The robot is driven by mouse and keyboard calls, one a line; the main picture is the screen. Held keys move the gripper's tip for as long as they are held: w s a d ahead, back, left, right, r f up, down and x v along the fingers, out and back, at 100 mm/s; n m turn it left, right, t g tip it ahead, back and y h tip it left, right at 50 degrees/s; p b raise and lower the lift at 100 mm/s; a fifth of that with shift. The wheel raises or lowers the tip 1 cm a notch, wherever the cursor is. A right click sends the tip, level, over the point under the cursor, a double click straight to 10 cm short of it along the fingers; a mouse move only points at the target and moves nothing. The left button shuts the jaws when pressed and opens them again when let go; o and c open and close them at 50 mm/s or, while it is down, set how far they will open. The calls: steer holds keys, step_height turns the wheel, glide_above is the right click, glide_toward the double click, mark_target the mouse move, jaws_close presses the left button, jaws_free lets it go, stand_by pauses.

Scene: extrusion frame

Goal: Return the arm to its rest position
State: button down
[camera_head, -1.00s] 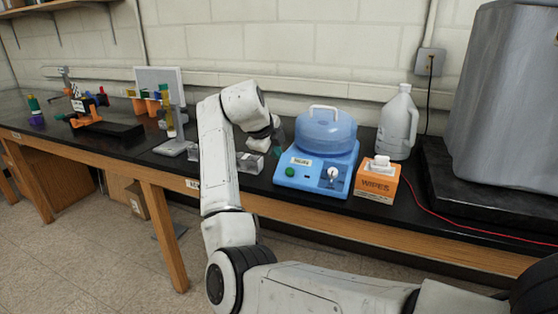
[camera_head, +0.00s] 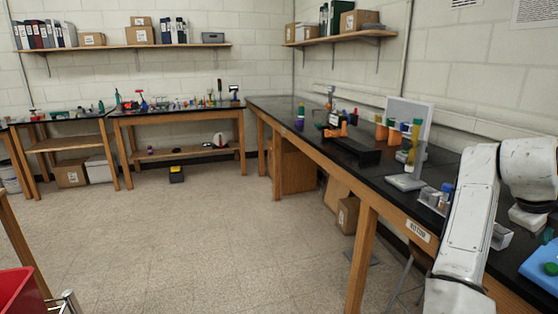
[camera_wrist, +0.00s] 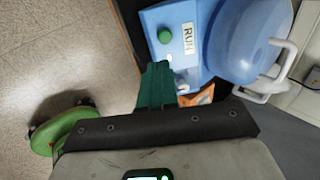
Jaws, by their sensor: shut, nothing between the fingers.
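My arm (camera_head: 470,222) rises at the right edge of the head view, bent at the elbow over the front of the right-hand bench. In the wrist view my gripper (camera_wrist: 157,72) has its green fingers together with nothing between them. It is in front of the blue machine (camera_wrist: 152,18), whose green button and RUN label show beyond the fingertips. I cannot tell whether the fingers touch the machine. Only a corner of the machine (camera_head: 535,272) shows in the head view. Part of an orange box (camera_wrist: 204,95) shows behind the gripper.
The black-topped bench (camera_head: 290,118) runs back along the right wall, with a grey balance (camera_head: 405,182) and small tools on it. A second bench (camera_head: 180,111) stands at the back. The tiled floor (camera_head: 210,220) is open. A red bin (camera_head: 18,292) is at lower left.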

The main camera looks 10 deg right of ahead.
steer(key=s+a+f+n+t+y, duration=0.1)
steer(key=s+a+f+n, duration=0.2)
steer(key=a+f+n, duration=0.75)
steer(key=s+a+f+n+t+y, duration=0.1)
steer(key=s+a+f+n, duration=0.2)
steer(key=a+f+n, duration=0.7)
steer(key=s+a+f+n+y, duration=0.5)
steer(key=s+a+f+n, duration=0.9)
steer(key=s, duration=0.3)
steer(key=shift+s+a+n+g, duration=0.2)
steer(key=shift+s+n+g, duration=0.2)
steer(key=shift+n, duration=0.15)
steer(key=shift+d+f, duration=0.1)
stand_by(1.4)
